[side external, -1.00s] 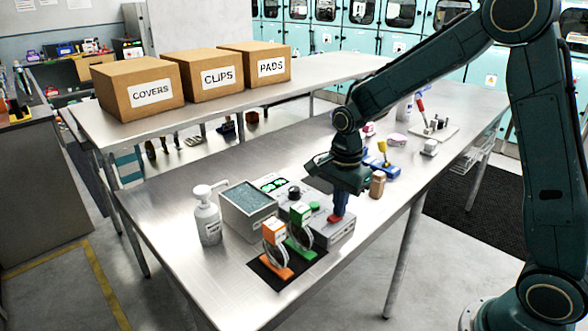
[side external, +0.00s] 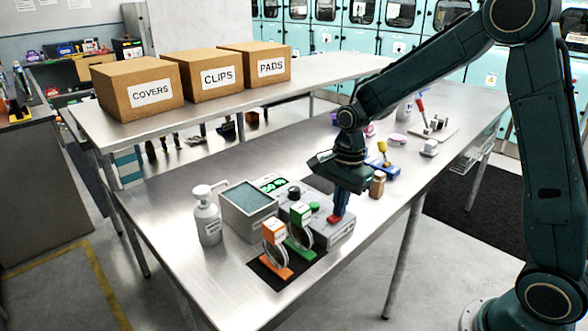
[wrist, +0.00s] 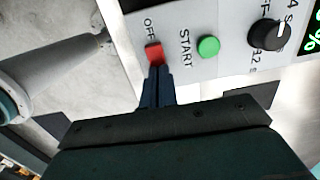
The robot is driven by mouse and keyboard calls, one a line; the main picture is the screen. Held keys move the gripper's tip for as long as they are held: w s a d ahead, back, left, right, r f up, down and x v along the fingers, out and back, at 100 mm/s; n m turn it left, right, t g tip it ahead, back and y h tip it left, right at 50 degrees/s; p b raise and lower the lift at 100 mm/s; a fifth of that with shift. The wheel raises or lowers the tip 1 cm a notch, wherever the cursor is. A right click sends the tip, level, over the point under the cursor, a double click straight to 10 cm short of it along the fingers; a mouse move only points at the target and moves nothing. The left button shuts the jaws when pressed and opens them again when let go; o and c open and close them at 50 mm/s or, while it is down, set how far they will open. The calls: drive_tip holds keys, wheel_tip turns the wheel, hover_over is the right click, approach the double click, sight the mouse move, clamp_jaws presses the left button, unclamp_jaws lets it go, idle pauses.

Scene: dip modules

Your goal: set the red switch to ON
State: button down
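The red switch (wrist: 155,54) sits on a grey control panel (wrist: 185,12) in the wrist view, with the word OFF beside its far end. The side external view shows the red switch (side external: 334,218) at the panel's front right. My gripper (wrist: 159,72) has its blue fingers together, with no visible gap between them. The fingertips are right at the near end of the switch and seem to touch it. The fingers hide that end and any label there. In the side external view my gripper (side external: 337,212) points down over the switch.
A green START button (wrist: 208,46) and a black knob (wrist: 266,34) are on the same panel. An orange stand (side external: 276,250) and a green stand (side external: 300,232) are close in front. A white pump bottle (side external: 207,222) and a wooden piece (side external: 377,184) stand nearby.

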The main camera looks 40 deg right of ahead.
sight(343, 217)
drive_tip(key=shift+s+a+f, duration=0.15)
drive_tip(key=shift+a+f, duration=0.3)
drive_tip(key=shift+a, duration=0.3)
drive_tip(key=shift+r, duration=0.15)
drive_tip(key=shift+d+r, duration=0.15)
drive_tip(key=shift+r, duration=0.4)
wheel_tip(343, 217, up, 14)
drive_tip(key=d, duration=0.2)
drive_tip(key=shift+w+f, duration=0.2)
drive_tip(key=shift+w, duration=0.05)
drive_tip(key=s+a+r+n+t, duration=0.1)
drive_tip(key=s+n+t, duration=0.1)
drive_tip(key=s+n, duration=0.7)
drive_tip(key=s+a+n+t, duration=0.1)
drive_tip(key=s+n+t, duration=0.2)
drive_tip(key=s+n, duration=0.6)
drive_tip(key=s, duration=0.4)
drive_tip(key=shift+a+r+h, duration=0.3)
drive_tip(key=shift+r+h, duration=0.05)
drive_tip(key=shift+h, duration=0.05)
